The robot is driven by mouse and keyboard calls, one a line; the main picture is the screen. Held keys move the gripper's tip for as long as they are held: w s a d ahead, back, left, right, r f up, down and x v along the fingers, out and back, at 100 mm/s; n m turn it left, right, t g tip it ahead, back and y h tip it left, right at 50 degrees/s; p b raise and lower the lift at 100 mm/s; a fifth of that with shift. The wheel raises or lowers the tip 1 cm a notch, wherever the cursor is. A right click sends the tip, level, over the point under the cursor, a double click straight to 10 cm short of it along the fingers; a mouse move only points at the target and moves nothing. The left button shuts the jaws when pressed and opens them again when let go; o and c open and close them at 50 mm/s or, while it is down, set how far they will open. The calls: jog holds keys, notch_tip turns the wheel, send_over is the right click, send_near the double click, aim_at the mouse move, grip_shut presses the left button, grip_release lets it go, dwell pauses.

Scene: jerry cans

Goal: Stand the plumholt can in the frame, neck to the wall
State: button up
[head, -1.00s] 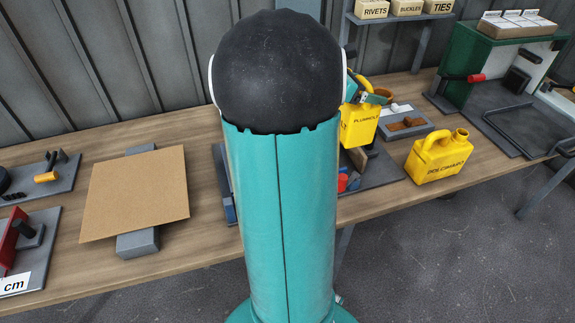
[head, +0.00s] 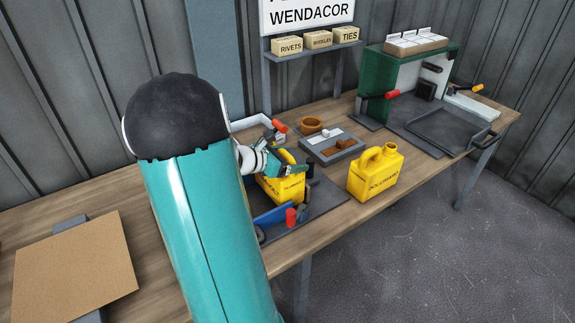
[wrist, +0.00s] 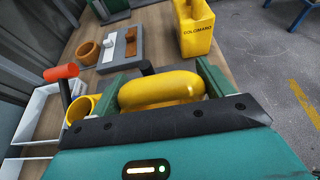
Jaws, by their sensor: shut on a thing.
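The yellow plumholt can (head: 283,189), with partly readable dark lettering, is at the middle of the bench in the head view. My gripper (head: 290,169) is shut on its top handle. In the wrist view the yellow handle (wrist: 160,89) lies between the green fingers of my gripper (wrist: 163,85), and the open neck (wrist: 80,107) is at the left. I cannot tell whether the can touches the plate below. A low dark metal frame (head: 474,148) is on a grey plate at the right, before a green-sided stand (head: 378,72) with a white back.
A second yellow can (head: 375,182) stands at the bench's front edge; it also shows in the wrist view (wrist: 195,35). A grey tray (head: 350,151) and brown cup (head: 310,126) are behind. Red-handled clamps and blue parts surround the held can. A shelf with labelled boxes (head: 318,40) stands behind.

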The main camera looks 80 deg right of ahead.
jog(key=shift+f, duration=0.9)
jog(key=o, duration=1.4)
jog(key=shift+f, duration=0.1)
jog(key=v, duration=1.2)
jog(key=shift+w, duration=0.1)
